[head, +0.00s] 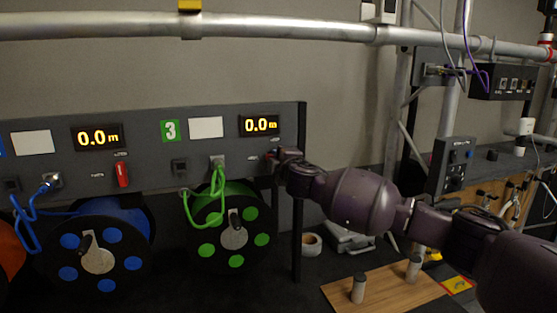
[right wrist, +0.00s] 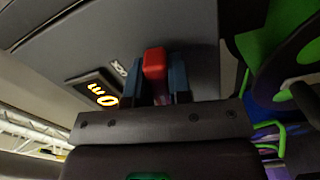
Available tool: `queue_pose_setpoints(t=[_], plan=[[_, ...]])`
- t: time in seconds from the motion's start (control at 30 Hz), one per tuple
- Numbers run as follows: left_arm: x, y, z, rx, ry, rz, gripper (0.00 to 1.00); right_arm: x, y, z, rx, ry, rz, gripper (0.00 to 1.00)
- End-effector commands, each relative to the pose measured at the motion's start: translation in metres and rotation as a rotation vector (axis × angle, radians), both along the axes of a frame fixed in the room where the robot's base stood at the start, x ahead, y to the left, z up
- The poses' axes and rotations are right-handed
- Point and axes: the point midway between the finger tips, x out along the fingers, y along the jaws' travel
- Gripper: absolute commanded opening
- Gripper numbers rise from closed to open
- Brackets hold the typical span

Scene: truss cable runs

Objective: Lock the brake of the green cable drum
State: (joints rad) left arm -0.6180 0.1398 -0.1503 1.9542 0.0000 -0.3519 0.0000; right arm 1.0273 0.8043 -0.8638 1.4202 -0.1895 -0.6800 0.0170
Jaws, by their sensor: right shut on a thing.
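The green cable drum (head: 232,235) hangs under the grey panel, below the green number 3 label (head: 171,130). Its green cable (head: 189,208) loops up to a socket on the panel. My right gripper (head: 274,158) is at the panel's right end, below the green drum's display. In the right wrist view a red brake lever (right wrist: 155,66) stands between the two fingers, and the gripper is shut on it. In the head view the gripper hides most of this lever. My left gripper is in neither view.
The blue drum (head: 98,245) with its own red lever (head: 122,174) is to the left. A black post (head: 299,220) stands right of the green drum. A wooden board (head: 385,289) with grey cylinders lies at lower right. A pipe (head: 280,28) crosses above.

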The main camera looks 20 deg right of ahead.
Motion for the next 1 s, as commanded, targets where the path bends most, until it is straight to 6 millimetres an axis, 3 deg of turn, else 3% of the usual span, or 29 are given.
queue_pose_setpoints(t=[0.37,1.0], plan=[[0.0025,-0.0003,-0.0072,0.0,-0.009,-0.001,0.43,-0.0001,0.0001,-0.0026,0.196,0.008,-0.001,0.0],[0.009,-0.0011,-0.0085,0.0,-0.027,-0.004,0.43,0.0,0.0011,-0.0017,0.797,0.029,0.0,0.0]])
